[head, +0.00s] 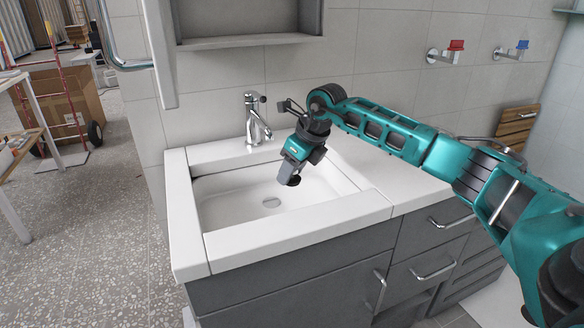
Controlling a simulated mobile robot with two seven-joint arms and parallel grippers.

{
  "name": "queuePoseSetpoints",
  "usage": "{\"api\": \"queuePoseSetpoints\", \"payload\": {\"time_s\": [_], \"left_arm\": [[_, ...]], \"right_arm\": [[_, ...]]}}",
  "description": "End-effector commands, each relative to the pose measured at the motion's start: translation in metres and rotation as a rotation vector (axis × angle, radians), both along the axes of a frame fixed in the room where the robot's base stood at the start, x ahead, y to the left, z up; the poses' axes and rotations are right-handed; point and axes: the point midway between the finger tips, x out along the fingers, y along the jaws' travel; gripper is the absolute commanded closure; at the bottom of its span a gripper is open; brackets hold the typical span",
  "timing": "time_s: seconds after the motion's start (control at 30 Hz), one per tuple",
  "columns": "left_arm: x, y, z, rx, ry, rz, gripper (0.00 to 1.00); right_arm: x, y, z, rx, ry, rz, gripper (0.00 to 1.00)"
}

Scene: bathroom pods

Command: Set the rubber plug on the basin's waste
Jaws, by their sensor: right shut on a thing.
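The white basin (226,193) is set into the countertop, and its waste (272,203) shows as a small grey round on the basin floor. My right gripper (290,178) reaches in from the right and hangs over the basin, above and slightly right of the waste. It is shut on a small dark thing at its fingertips, which I take to be the rubber plug. The plug's outline is hard to tell from the dark fingers. The waste looks uncovered, and the gripper is apart from it. My left gripper is not in view.
A chrome tap (256,122) stands at the basin's back edge, close left of my right gripper. A grey open cabinet (245,22) hangs above. Red (456,46) and blue (522,46) valve handles are on the wall. The countertop's front left is clear.

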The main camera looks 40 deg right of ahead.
Motion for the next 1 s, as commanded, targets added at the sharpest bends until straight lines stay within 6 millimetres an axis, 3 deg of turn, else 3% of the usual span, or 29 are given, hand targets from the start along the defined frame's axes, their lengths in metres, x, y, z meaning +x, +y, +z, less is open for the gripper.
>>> {"api": "queuePoseSetpoints", "payload": {"time_s": [0.13,0.17,0.4,0.73,0.87,1.0], "left_arm": [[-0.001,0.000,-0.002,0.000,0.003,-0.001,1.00],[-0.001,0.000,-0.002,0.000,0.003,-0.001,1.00],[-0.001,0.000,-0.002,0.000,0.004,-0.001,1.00],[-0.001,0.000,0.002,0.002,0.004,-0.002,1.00],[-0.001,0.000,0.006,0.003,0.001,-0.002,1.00],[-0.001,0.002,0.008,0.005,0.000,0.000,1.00]], "right_arm": [[0.000,0.000,-0.002,0.000,0.000,0.000,0.84],[0.000,0.000,-0.002,0.000,0.000,0.000,0.52],[0.000,0.000,-0.002,0.000,0.000,0.000,0.29],[0.000,0.000,0.006,0.000,-0.001,0.000,0.29],[-0.004,-0.003,0.024,-0.002,-0.003,0.000,0.29],[-0.016,-0.007,0.053,-0.002,-0.005,-0.001,0.29]]}}
